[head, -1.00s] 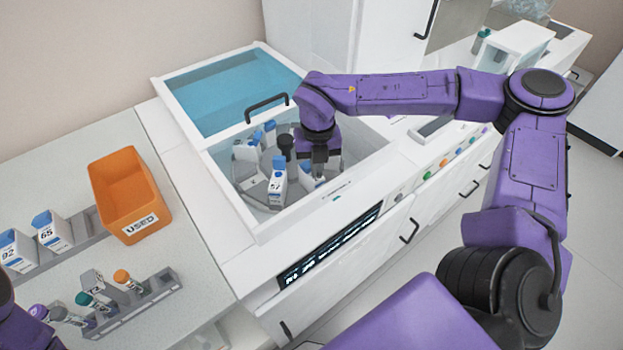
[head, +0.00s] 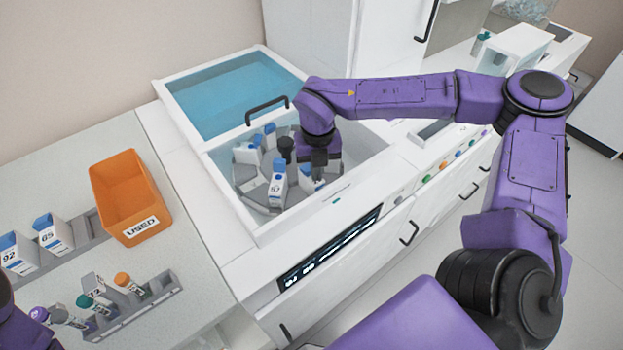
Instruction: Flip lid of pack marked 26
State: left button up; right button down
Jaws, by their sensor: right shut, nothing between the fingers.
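Several white and blue packs stand in a round carousel inside the open well of the white machine (head: 225,200). A front pack (head: 277,187) shows a two-digit number that looks like 57. Beside it on the right, another pack (head: 308,182) is partly hidden under my right gripper (head: 319,168); I cannot read its number. My right gripper points down into the well, shut and empty, at or just above that pack; I cannot tell if they touch. No pack clearly shows 26. My left gripper is not in view; only part of that arm shows at the lower left edge.
A teal glass cover with a black handle (head: 267,108) lies behind the well. On the left counter are an orange bin marked USED (head: 131,197), packs marked 92 (head: 17,252) and 65 (head: 53,232) in a rack, and a tube rack (head: 140,306). The well's walls surround my right gripper.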

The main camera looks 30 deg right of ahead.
jog(key=shift+w, duration=0.25)
dwell(0.5)
jog(key=shift+w+r+p, duration=0.3)
jog(key=shift+r+p, duration=0.35)
jog(key=shift+p, duration=0.1)
dwell(0.8)
jog(key=shift+w+a+r+p, duration=0.1)
jog(key=shift+w+r+p, duration=0.45)
jog(key=shift+w+p, duration=0.1)
dwell(1.2)
jog(key=shift+r, duration=0.15)
jog(key=shift+s+r+p, duration=0.1)
jog(key=shift+r+p, duration=0.4)
jog(key=shift+p, duration=0.1)
jog(key=shift+s, duration=0.1)
jog(key=shift+s+f, duration=0.15)
jog(key=shift+s, duration=0.35)
jog(key=shift+s+f, duration=0.15)
jog(key=shift+s, duration=0.35)
